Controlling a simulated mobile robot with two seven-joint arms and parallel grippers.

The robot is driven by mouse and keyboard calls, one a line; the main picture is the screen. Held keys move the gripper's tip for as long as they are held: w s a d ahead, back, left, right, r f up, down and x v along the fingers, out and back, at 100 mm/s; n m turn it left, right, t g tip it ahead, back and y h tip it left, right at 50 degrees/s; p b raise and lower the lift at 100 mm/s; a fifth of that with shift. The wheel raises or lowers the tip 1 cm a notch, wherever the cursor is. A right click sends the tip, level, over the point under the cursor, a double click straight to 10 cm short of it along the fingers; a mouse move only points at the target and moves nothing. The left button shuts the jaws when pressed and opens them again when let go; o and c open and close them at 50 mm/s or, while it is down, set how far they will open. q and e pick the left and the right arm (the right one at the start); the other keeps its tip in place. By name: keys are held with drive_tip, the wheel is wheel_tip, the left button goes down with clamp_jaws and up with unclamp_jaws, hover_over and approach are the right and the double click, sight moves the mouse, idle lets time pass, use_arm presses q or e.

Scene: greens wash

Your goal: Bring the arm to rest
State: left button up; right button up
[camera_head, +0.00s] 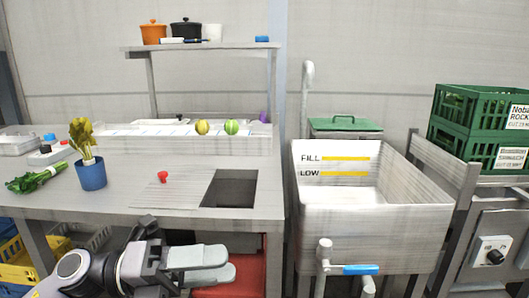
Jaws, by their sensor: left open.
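My left gripper (232,265) is at the bottom of the head view, in front of the grey worktable (130,190) and below its top. Its pale fingers point right, open, with nothing seen between them. A red block-like thing (215,290) lies partly hidden behind and beneath it. My right gripper is not in view.
On the table stand a blue pot (91,174) with a leafy plant, greens (35,179), a small red thing (163,176) and a dark square opening or panel (231,188). Right are a deep sink (370,225) and stacked green crates (475,130).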

use_arm(q)
drive_tip(key=w+a+f+n+t+y, duration=0.15)
drive_tip(key=f+n+t+y, duration=0.35)
drive_tip(key=n, duration=0.5)
drive_tip(key=a+f+n+t+y, duration=0.25)
drive_tip(key=f+n+t, duration=0.35)
drive_tip(key=n, duration=0.3)
drive_tip(key=w+a+f+n+t+y, duration=0.1)
drive_tip(key=a+f+n+t+y, duration=0.2)
drive_tip(key=f+n+t, duration=0.5)
drive_tip(key=s+a+f+n+g+y, duration=0.2)
drive_tip(key=s+f+n+g+y, duration=0.1)
drive_tip(key=s+f+n+g, duration=0.4)
drive_tip(key=s+a+f+n+g+y, duration=0.2)
drive_tip(key=s+a+f+n+y, duration=0.15)
drive_tip(key=s+f, duration=0.35)
wheel_tip(320, 180, up, 12)
drive_tip(key=p, duration=1.6)
drive_tip(key=shift+s+a+g, duration=0.2)
drive_tip(key=shift+s+g, duration=0.1)
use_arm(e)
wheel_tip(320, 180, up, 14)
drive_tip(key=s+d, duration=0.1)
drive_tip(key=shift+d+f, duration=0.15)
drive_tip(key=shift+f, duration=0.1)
use_arm(q)
drive_tip(key=shift+f+n, duration=0.15)
drive_tip(key=shift+n, duration=0.1)
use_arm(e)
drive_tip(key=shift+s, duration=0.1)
